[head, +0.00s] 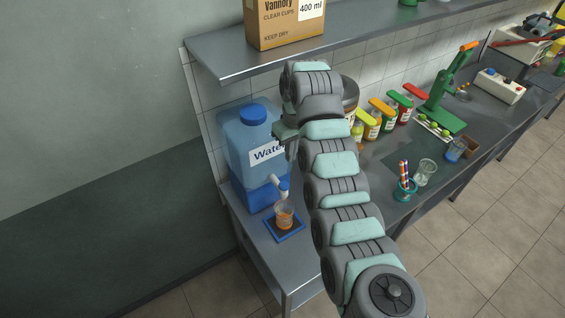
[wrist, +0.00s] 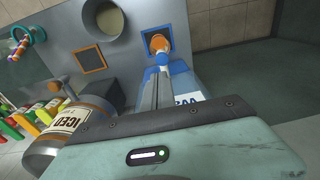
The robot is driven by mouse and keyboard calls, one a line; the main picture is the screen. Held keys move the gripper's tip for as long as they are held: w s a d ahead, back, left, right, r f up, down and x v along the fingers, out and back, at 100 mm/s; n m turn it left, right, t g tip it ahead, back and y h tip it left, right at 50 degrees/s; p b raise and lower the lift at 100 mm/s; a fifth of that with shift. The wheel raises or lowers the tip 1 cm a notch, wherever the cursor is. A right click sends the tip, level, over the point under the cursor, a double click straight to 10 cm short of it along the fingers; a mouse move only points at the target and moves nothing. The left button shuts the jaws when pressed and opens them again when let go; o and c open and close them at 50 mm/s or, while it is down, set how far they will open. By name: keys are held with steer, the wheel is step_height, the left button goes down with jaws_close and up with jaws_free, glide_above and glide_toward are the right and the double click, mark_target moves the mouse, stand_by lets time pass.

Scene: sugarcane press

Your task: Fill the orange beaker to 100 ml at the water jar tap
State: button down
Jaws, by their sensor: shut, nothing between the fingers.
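The orange beaker (head: 285,215) stands upright on a blue-edged mat (head: 298,236) under the tap (head: 277,183) of the blue water jar (head: 243,138). In the wrist view the beaker (wrist: 158,43) shows beyond my fingertips, its mat (wrist: 174,22) around it. I cannot read its water level or tell whether water is running. My gripper (head: 291,154) is beside the jar, above the tap and the beaker. In the wrist view its fingers (wrist: 155,72) are shut together, empty and apart from the beaker. My wrist covers part of the jar (wrist: 183,85).
A cup with striped straws (head: 405,187) and a clear glass (head: 425,172) stand right of my arm. Colourful bottles (head: 372,125) and a green press (head: 442,100) stand farther back. An ICED-labelled jar (wrist: 78,120) is near my wrist. A shelf (head: 225,62) holding a carton (head: 283,28) overhangs.

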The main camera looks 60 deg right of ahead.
mark_target(287, 186)
steer(key=f, duration=0.9)
steer(key=w+f+p, duration=0.1)
steer(key=f, duration=0.4)
steer(key=shift+d, duration=0.15)
stand_by(0.4)
